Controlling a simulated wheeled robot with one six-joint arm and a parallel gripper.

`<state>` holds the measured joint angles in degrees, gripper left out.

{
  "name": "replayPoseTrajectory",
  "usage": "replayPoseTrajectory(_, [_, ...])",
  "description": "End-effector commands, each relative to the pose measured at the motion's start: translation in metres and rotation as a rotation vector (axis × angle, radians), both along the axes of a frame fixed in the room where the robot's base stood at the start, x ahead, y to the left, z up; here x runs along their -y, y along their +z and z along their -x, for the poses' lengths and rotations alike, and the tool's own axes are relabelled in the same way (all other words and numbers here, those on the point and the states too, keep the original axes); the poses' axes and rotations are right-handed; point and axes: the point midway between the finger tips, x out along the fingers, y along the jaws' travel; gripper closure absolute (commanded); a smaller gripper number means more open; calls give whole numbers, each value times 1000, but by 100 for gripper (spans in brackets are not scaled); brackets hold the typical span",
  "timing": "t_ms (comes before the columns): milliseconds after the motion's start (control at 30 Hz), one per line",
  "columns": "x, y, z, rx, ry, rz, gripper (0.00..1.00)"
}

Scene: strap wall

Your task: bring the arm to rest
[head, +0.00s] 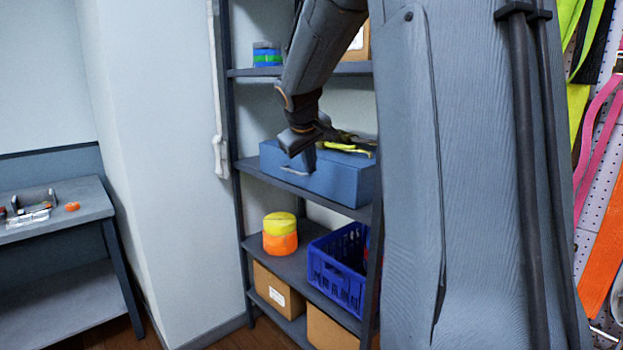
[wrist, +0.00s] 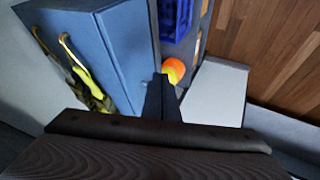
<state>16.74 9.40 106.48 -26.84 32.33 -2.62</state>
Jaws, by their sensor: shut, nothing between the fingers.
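My gripper (head: 308,158) hangs from my arm in front of the shelf unit, at the height of the blue box. It is shut and empty. In the wrist view its dark fingers (wrist: 161,98) are together, beside the blue box. The blue box (head: 335,181) sits on a middle shelf, with yellow and dark gear (head: 350,143) on top. The box also fills the left of the wrist view (wrist: 115,45). I cannot tell whether the gripper touches the box.
The shelf unit (head: 240,205) also holds an orange and yellow roll (head: 280,236), a blue crate (head: 338,268) and cardboard boxes (head: 279,291). A workbench (head: 85,206) stands at the left. Colored straps (head: 600,130) hang on a pegboard at the right. Some floor shows between bench and shelves.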

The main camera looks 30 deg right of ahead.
Motion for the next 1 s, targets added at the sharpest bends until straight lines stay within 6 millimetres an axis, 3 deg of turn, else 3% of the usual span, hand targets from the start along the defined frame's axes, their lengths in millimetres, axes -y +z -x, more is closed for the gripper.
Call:
replayPoseTrajectory(267, [-7, 13, 8, -1, -1, -1, 100])
replayPoseTrajectory(467, [-14, 5, 12, -11, 3, -14, 100])
replayPoseTrajectory(567, [-37, -19, 23, -36, 11, -56, 100])
replayPoseTrajectory(667, [-75, -59, 46, -83, 20, -126, 100])
replayPoseTrajectory(800, [-134, -120, 96, -165, 21, -235, 100])
replayPoseTrajectory(1000, [-202, -190, 184, -288, -6, -360, 100])
